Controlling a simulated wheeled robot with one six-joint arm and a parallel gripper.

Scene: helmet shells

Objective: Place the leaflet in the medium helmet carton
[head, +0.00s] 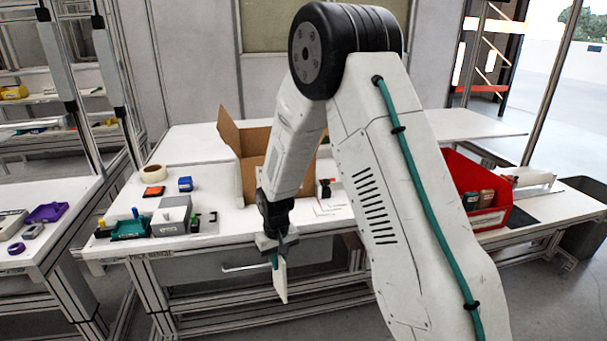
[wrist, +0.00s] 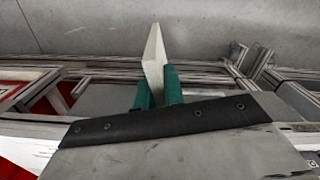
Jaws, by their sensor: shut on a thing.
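My gripper (head: 275,257) hangs in front of the table's front edge, pointing down. It is shut on a thin white leaflet (head: 281,280), which hangs below the fingers over the floor. In the wrist view the green fingers (wrist: 158,88) pinch the leaflet (wrist: 154,55), seen nearly edge-on. A brown cardboard carton (head: 246,150) with raised flaps stands open on the table behind my arm. My arm hides part of it, and its inside and size marking cannot be read.
The white table (head: 225,222) carries a grey device (head: 172,215), a teal tray (head: 131,228), a blue item (head: 185,184), an orange item (head: 153,191) and a tape roll (head: 153,171) at left. A red bin (head: 480,190) stands at right.

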